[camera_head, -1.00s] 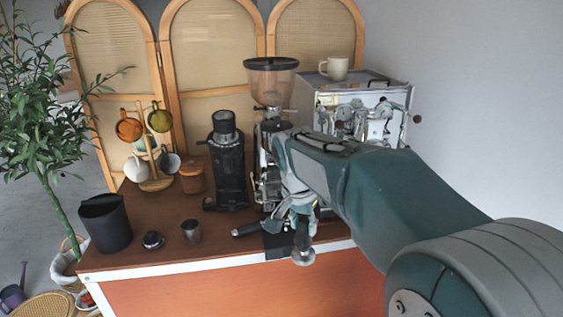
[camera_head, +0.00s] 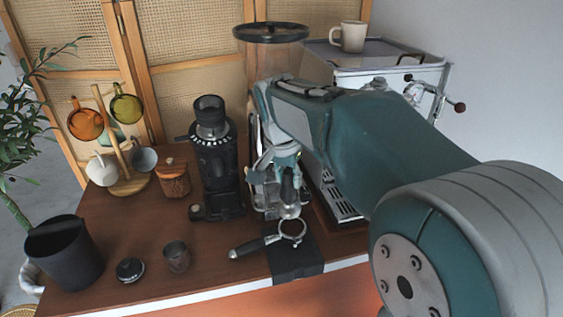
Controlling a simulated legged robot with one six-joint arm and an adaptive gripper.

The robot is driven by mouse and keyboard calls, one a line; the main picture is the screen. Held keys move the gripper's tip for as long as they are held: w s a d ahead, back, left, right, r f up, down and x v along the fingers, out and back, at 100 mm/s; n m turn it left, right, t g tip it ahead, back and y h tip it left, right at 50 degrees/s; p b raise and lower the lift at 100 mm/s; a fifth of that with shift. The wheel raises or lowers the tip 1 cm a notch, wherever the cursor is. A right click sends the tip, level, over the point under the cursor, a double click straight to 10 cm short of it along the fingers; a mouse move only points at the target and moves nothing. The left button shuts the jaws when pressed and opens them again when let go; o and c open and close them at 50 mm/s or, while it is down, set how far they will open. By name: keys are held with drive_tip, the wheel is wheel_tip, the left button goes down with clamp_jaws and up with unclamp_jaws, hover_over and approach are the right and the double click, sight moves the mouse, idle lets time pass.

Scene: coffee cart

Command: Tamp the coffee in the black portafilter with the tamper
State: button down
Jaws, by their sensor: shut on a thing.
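The portafilter lies on the black mat (camera_head: 297,264) near the cart's front edge, its black handle (camera_head: 250,247) pointing left. Its round metal basket (camera_head: 293,231) rests over the mat, and I cannot make out the coffee inside. My gripper (camera_head: 287,160) is shut on the tamper (camera_head: 289,211), which hangs upright with its metal base down. In the picture the base overlaps the far rim of the basket. It looks to be above or just behind it, and I cannot tell the exact gap. The gripper hides the tamper's upper handle.
A black grinder (camera_head: 214,165) stands left of the gripper, and the espresso machine (camera_head: 432,75) is behind my arm. A mug stand (camera_head: 126,150) is farther back.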

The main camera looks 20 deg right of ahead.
sight(292, 202)
drive_tip(key=shift+w+d, duration=0.1)
drive_tip(key=shift+d, duration=0.1)
drive_tip(key=shift+d+f, duration=0.2)
drive_tip(key=shift+f, duration=0.05)
drive_tip(key=shift+d+f, duration=0.2)
drive_tip(key=shift+f, duration=1)
drive_tip(key=shift+a+f, duration=0.3)
drive_tip(key=shift+f, duration=0.65)
drive_tip(key=shift+d, duration=0.2)
drive_tip(key=shift+a, duration=0.15)
drive_tip(key=shift+f, duration=1.05)
idle(0.6)
drive_tip(key=shift+s+f, duration=0.25)
drive_tip(key=shift+f, duration=0.05)
idle(0.8)
